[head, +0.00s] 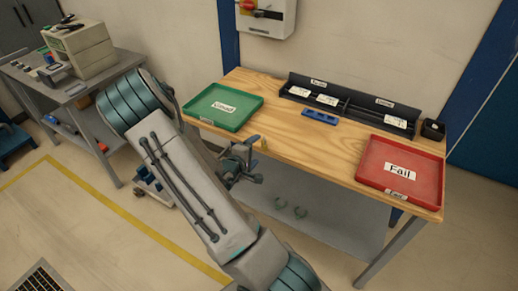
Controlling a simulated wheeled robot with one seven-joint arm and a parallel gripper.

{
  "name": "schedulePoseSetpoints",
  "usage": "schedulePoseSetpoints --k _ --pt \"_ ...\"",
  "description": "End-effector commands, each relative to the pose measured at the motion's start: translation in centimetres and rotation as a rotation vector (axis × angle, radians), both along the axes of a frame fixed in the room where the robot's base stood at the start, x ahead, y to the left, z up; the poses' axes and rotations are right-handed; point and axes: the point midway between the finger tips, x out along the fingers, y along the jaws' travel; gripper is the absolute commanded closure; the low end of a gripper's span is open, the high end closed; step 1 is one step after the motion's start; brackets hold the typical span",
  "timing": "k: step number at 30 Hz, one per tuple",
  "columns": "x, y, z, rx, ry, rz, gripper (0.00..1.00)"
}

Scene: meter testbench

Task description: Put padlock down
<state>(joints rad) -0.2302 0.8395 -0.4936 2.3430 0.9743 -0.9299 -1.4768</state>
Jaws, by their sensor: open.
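My gripper (252,146) is at the front edge of the wooden table, just below and right of the green tray. It looks open, though its fingers are small and partly hidden by its own body. A small brass-coloured thing (264,144) shows right beside the fingertips at the table edge. It may be the padlock, but it is too small to be sure. I cannot tell whether it touches the fingers or rests on the wood.
The wooden table (290,146) holds a green tray (243,122), a red tray marked Fail (375,173), a blue holder (320,117) and a black rack (352,91). Bare wood lies between the trays. A grey bench (122,64) stands left.

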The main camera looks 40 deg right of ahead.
Motion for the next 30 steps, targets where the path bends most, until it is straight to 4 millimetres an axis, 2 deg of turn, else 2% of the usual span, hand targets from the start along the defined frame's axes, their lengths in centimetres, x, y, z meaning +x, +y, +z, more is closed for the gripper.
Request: schedulePoseSetpoints --k 1,6,17,20,24,26,30 --pt "-0.4 1.1 0.3 0.001 -0.001 0.004 0.22" --pt "-1.5 3.7 1.3 0.0 0.0 0.003 0.22" --pt "-2.3 6.5 2.1 0.048 -0.02 0.005 0.22" --pt "-1.4 7.9 1.8 0.186 -0.076 0.017 0.22" --pt "0.4 11.8 2.1 0.5 -0.18 0.043 0.22" --pt "1.0 13.9 2.7 0.641 -0.216 0.054 0.22" --pt "1.4 18.6 5.3 0.93 -0.259 0.074 0.22"
